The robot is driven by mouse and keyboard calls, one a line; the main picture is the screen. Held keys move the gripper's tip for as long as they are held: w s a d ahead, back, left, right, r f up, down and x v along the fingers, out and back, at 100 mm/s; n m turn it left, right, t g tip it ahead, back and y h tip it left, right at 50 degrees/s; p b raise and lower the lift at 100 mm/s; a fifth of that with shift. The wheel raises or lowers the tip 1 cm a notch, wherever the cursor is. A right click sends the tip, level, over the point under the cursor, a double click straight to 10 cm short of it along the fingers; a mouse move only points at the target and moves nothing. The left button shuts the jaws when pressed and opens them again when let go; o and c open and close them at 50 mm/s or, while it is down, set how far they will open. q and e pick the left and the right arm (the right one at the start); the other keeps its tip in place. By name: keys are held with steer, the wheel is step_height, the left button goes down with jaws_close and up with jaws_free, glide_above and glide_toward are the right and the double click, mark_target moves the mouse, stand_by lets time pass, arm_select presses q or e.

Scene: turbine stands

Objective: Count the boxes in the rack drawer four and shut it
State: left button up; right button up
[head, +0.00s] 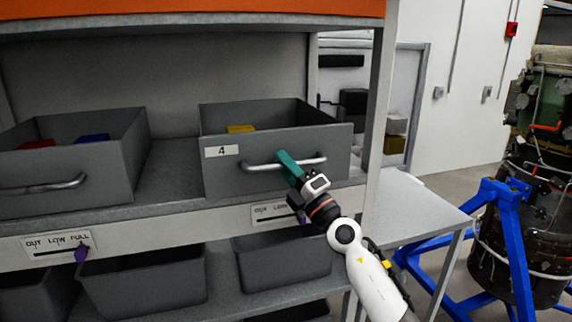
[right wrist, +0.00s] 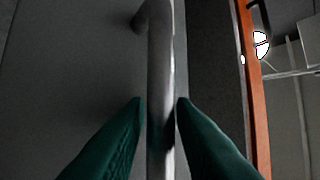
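Drawer four (head: 226,182) is a grey metal drawer with a white label "4" (head: 221,151). It stands pulled out from the rack shelf. A yellow box (head: 241,129) shows inside over its front; the rest of its floor is hidden. Its bar handle (head: 256,167) also shows upright in the right wrist view (right wrist: 160,80). My right gripper (head: 284,156) has its green fingers on either side of this handle, closed closely about it, as the right wrist view shows (right wrist: 160,101). My left gripper is not in view.
Another open drawer (head: 110,165) at the left holds red (head: 36,144) and blue (head: 93,138) boxes. Grey bins (head: 145,281) sit on the shelf below. A side table (head: 425,205) and a blue turbine stand (head: 508,240) are to the right.

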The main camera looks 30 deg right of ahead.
jaws_close()
steer(key=w+b, duration=0.1)
steer(key=w+d+b, duration=0.1)
steer(key=w, duration=0.1)
steer(key=shift+w+r, duration=0.1)
steer(key=shift+w, duration=0.15)
jaws_free()
steer(key=shift+w, duration=0.1)
